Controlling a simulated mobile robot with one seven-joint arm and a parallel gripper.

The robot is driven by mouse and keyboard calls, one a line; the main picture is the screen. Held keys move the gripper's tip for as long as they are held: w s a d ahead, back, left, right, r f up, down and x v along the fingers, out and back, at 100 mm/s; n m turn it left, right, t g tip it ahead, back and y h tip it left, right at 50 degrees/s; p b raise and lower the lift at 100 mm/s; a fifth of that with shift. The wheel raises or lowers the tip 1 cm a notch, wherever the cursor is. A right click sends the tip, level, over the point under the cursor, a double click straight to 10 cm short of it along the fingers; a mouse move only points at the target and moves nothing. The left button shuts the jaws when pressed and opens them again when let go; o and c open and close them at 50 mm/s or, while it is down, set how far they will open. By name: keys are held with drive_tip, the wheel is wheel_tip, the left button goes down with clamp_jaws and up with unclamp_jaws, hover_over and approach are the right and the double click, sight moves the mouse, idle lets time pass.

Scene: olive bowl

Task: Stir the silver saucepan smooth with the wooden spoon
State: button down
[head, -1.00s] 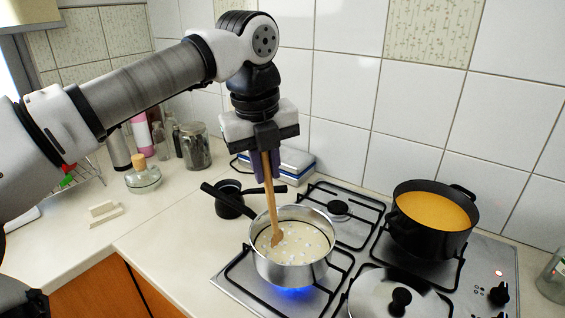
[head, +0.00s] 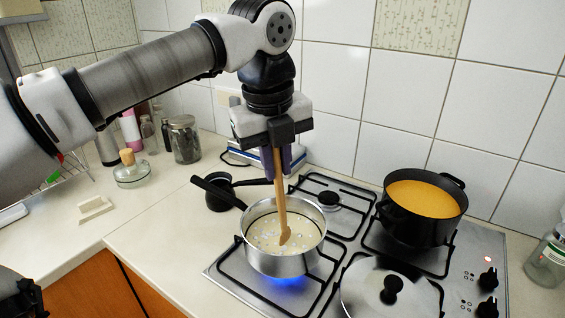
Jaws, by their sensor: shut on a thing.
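The silver saucepan (head: 284,264) sits on the front left burner over a blue flame, its black handle (head: 218,191) pointing to the back left. It holds a pale creamy liquid (head: 262,236) with white lumps showing in it. My gripper (head: 279,158) is above the pan, pointing down and shut on the wooden spoon (head: 281,195). The spoon stands nearly upright, its head low in the pan at the liquid, right of the middle. How deep the head reaches is hard to tell.
A black pot (head: 417,225) of orange liquid stands on the back right burner. A silver lid (head: 365,293) with a black knob lies at front right. A small black pot (head: 222,196) is behind the saucepan's handle. Jars (head: 184,140) stand at the back left; the left counter is mostly clear.

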drive_tip(key=shift+w+a, duration=0.25)
drive_tip(key=shift+a, duration=0.1)
drive_tip(key=shift+r+p, duration=3.05)
drive_tip(key=shift+r, duration=0.95)
wheel_tip(320, 180, up, 2)
drive_tip(key=shift+r+p, duration=0.1)
drive_tip(key=shift+p, duration=0.85)
drive_tip(key=shift+r, duration=0.9)
